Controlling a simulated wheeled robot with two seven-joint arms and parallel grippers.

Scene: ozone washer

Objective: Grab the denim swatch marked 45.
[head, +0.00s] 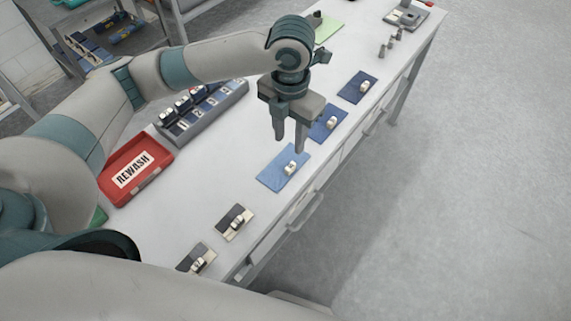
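Three blue denim swatches lie in a row along the table's front edge: a light blue one (270,179), a mid-blue one (317,130) and a dark blue one (353,87). The numbers are too small to read, so I cannot tell which is marked 45. My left gripper (289,146) points down above the table, with its fingers apart and nothing between them. In the picture its fingertips are just above the light blue swatch and left of the mid-blue one. My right gripper is out of view.
A red REWASH tray (151,184) and a grey rack (212,119) of dark swatches stand at the table's back. Two dark-and-cream pieces (229,215) lie nearer me. A green sheet (327,31) and small grey pegs (390,43) are at the far end.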

